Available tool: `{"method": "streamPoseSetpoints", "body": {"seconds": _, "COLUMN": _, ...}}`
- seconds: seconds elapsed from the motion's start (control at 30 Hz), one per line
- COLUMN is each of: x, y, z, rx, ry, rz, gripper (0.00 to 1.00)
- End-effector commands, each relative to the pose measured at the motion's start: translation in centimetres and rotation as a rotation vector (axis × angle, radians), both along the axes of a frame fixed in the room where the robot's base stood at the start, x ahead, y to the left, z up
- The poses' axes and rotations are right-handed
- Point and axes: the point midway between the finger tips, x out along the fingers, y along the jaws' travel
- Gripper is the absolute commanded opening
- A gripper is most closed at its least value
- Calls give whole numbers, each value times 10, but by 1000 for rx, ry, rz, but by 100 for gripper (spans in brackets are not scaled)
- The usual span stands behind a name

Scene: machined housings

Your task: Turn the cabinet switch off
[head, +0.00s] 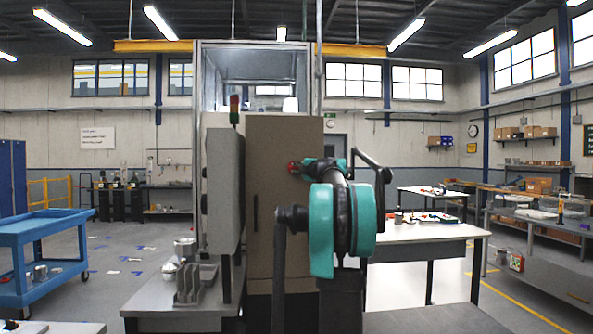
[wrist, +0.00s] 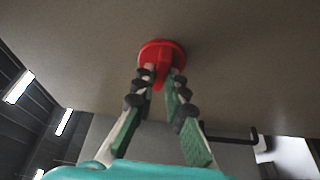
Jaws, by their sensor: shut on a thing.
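The cabinet (head: 284,190) is a tall brown-grey box in the middle of the head view. Its switch is a red round knob (wrist: 162,52) with a raised grip bar, on the flat cabinet face in the wrist view. In the head view the red switch (head: 293,167) shows small at the cabinet's upper right. My gripper (wrist: 162,80) has its two fingers on either side of the knob's grip bar, shut on it. In the head view my gripper (head: 308,167) is at the switch, and its fingers are too small to make out.
A grey bench (head: 165,300) with metal housings (head: 196,284) stands at the front left of the cabinet. A blue cart (head: 45,240) is at the far left. A white-topped table (head: 425,233) stands to the right behind my arm.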

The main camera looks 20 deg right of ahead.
Motion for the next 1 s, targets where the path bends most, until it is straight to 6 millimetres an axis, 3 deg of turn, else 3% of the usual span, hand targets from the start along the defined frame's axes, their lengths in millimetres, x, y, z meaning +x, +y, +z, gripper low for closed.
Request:
{"method": "streamPoseSetpoints", "body": {"seconds": 0.7, "x": 0, "y": 1, "z": 0, "rx": -69, "ry": 19, "rz": 2, "gripper": 0}}
{"method": "streamPoseSetpoints", "body": {"seconds": 0.73, "x": 0, "y": 1, "z": 0, "rx": -69, "ry": 19, "rz": 2, "gripper": 16}}
{"method": "streamPoseSetpoints", "body": {"seconds": 0.87, "x": 0, "y": 1, "z": 0, "rx": -68, "ry": 20, "rz": 1, "gripper": 32}}
{"method": "streamPoseSetpoints", "body": {"seconds": 1.0, "x": 0, "y": 1, "z": 0, "rx": -67, "ry": 20, "rz": 1, "gripper": 33}}
